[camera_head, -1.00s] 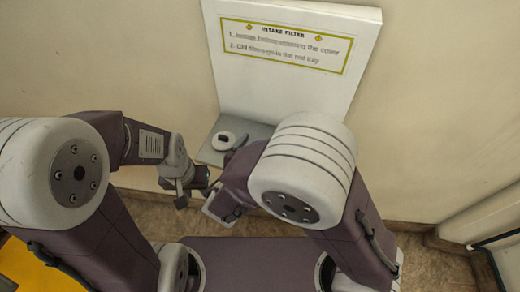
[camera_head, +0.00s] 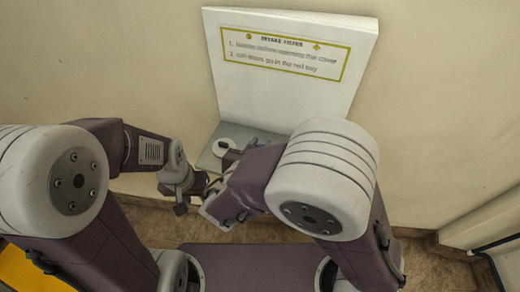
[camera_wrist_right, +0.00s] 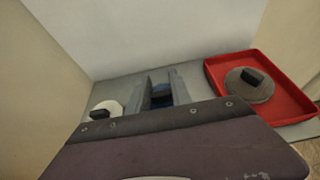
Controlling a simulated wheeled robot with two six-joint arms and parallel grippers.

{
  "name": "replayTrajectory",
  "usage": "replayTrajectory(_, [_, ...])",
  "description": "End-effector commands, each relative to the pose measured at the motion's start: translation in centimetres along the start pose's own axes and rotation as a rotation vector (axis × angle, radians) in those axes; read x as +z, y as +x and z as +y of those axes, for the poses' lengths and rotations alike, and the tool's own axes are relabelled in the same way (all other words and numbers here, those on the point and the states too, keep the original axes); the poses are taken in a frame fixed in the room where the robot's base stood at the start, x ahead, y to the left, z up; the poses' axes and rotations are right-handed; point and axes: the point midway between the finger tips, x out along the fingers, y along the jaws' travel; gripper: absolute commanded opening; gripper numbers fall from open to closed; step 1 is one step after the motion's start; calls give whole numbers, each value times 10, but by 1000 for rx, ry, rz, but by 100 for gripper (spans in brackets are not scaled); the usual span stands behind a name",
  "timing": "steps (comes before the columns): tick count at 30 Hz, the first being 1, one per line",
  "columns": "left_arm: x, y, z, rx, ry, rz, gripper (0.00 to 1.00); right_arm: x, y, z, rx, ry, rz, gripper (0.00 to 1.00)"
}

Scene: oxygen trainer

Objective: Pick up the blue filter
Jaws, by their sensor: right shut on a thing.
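In the right wrist view, my right gripper (camera_wrist_right: 163,90) has its two grey fingers on either side of the blue filter (camera_wrist_right: 161,88). It is shut on the filter, of which only a small dark blue part shows between the fingers. In the head view my right arm hides most of that gripper and the filter. My left gripper (camera_head: 173,198) hangs low at the left of the grey shelf, its fingers apart and nothing seen between them.
A white disc with a black knob (camera_head: 222,147) lies on the grey shelf (camera_head: 208,161), left of the right gripper. A red tray (camera_wrist_right: 297,106) holding a grey disc with a black knob (camera_wrist_right: 249,84) is to the right. A white panel with an intake filter sign (camera_head: 285,55) stands behind.

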Motion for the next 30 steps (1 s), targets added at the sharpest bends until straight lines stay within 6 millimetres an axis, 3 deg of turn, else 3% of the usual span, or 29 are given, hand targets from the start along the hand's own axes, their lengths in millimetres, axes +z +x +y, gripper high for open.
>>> replayTrajectory(2, [-1,-6,0,0,0,0,36,18,-7,0,2,7,-1,0])
replayTrajectory(11, [-1,-14,0,0,0,0,36,49,-44,-71,5,6,-1,0])
replayTrajectory(12, [0,1,0,0,0,1,36,43,-43,-75,5,10,-3,0])
replayTrajectory(15, [2,13,0,0,0,-1,36,49,-50,-88,5,11,-2,0])
replayTrajectory(22, [2,23,0,0,0,0,36,61,-61,-108,2,5,-2,0])
replayTrajectory(30, [2,23,0,0,0,0,36,64,-64,-112,0,1,0,0])
